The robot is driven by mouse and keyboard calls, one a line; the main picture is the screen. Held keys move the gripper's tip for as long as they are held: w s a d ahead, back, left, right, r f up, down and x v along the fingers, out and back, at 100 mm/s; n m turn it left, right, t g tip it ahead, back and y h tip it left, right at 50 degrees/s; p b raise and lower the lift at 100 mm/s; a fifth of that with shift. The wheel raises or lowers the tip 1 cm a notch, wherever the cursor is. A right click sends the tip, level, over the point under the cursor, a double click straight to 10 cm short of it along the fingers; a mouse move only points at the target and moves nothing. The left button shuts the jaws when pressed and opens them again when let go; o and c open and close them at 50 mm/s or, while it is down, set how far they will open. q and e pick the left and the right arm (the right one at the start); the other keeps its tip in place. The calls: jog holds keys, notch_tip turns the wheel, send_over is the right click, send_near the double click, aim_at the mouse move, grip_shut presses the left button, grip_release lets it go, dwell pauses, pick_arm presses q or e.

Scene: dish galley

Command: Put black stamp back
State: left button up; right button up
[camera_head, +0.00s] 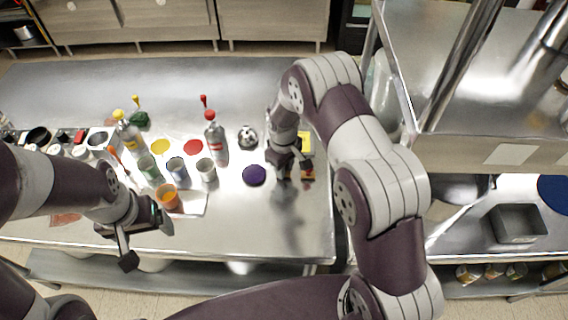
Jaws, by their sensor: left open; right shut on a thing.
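My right gripper (288,172) is over the right end of the steel table, pointing down and shut on a small dark thing, probably the black stamp. The gripper hides most of that thing, so its shape and whether it touches the table cannot be told. Just right of the gripper are a yellow item (305,142) and a small brown and red item (308,172), both partly covered by my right arm. My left gripper (132,232) is open and empty over the table's front left, in front of the orange cup.
A dark purple disc (254,175) lies left of my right gripper, with a black and white ball (247,137) behind it. Several cups, including an orange cup (168,197), and a red-capped bottle (214,134) stand further left. The back of the table (190,80) is clear.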

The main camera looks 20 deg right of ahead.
aim_at(286, 176)
jog(key=shift+w, duration=0.1)
jog(key=shift+f, duration=0.15)
jog(key=shift+f, duration=0.1)
jog(key=o, duration=0.8)
jog(key=shift+o, duration=0.2)
jog(key=shift+r, duration=0.55)
notch_tip(286, 176, up, 10)
jog(key=shift+a+f+b, duration=0.1)
jog(key=shift+b, duration=1.15)
jog(key=s+d+r+m, duration=0.2)
jog(key=s+m, duration=0.1)
jog(key=s, duration=0.6)
jog(key=s+d+r+m+t, duration=0.1)
jog(key=s+d+r+m, duration=0.1)
jog(key=s, duration=0.8)
jog(key=shift+d+r+m, duration=0.2)
jog(key=shift+m, duration=0.6)
